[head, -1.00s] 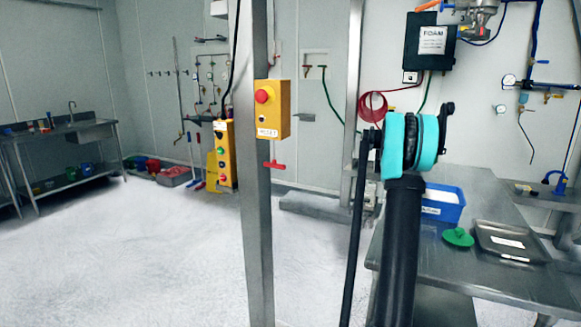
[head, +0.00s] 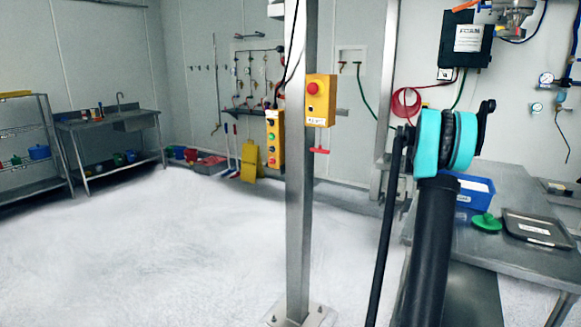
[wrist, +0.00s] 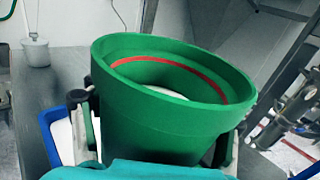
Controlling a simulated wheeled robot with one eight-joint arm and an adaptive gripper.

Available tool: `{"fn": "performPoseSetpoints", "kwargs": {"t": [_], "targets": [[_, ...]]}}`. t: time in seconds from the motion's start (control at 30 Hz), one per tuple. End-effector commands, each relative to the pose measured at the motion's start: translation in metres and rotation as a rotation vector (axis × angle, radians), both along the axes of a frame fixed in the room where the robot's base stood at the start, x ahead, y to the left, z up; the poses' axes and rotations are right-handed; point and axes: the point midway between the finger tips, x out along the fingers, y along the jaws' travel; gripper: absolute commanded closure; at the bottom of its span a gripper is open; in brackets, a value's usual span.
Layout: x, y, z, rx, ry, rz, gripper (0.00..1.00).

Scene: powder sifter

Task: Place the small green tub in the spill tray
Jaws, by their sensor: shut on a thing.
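A green tub (wrist: 165,125) with a red ring inside its rim fills the middle of the wrist view. My gripper (wrist: 155,140) is shut on it, with a dark finger on each side of its wall. The tub is tilted, and its bottom is hidden. A flat dark tray (head: 540,230) with a white label lies on the steel table at right. Another tray (head: 207,166) with red sides lies on the floor by the back wall. I cannot tell which is the spill tray.
The steel table (head: 500,256) also bears a blue crate (head: 474,192) and a green lid-like piece (head: 487,222). A steel post (head: 299,230) stands in front of me. A sink bench (head: 105,133) and shelf rack (head: 30,150) stand at left. The floor between is clear.

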Motion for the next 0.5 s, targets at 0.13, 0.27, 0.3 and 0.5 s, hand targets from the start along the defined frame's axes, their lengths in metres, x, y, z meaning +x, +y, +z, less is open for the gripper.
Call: {"fn": "performPoseSetpoints", "kwargs": {"t": [0.13, 0.27, 0.3, 0.5], "targets": [[0.0, 0.021, -0.008, -0.001, 0.0, 0.05, 0.75], [0.001, 0.042, -0.016, 0.0, 0.0, 0.105, 0.75], [0.001, 0.048, -0.019, 0.0, 0.0, 0.121, 0.75], [0.002, 0.095, -0.038, -0.001, 0.0, 0.243, 0.75]]}}
